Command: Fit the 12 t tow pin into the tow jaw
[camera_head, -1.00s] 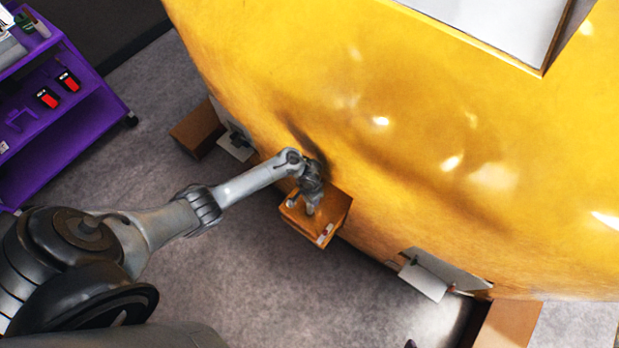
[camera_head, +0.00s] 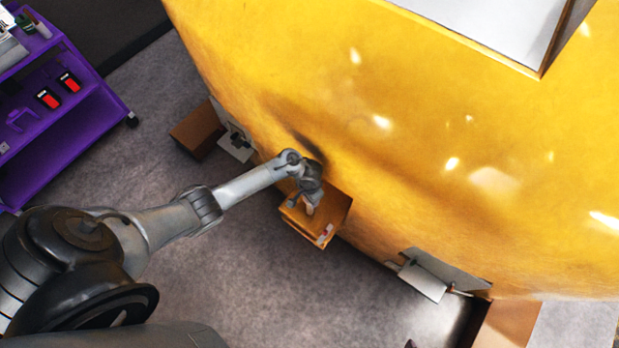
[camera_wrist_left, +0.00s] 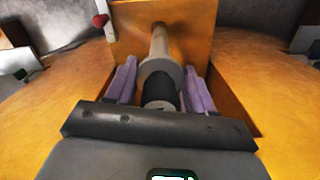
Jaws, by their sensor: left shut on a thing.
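The tow pin (camera_wrist_left: 158,42) shows in the left wrist view as a grey shaft with a wide collar and a dark grip end. My left gripper (camera_wrist_left: 160,88) has its purple fingers on either side of the pin's near end and is shut on it. The pin points away from the gripper toward the orange tow jaw (camera_wrist_left: 190,25). I cannot tell how far the shaft is inside the jaw. In the head view my left gripper (camera_head: 309,207) is over the orange tow jaw (camera_head: 337,209), which juts from the yellow casting. The pin is mostly hidden there. My right gripper is not in view.
The big yellow casting (camera_head: 400,150) fills the right side. A brown block (camera_head: 197,130) and a white plate (camera_head: 236,146) are at its left edge. Another white plate (camera_head: 423,281) is at lower right. A purple cart (camera_head: 65,115) stands left. Grey floor between is clear.

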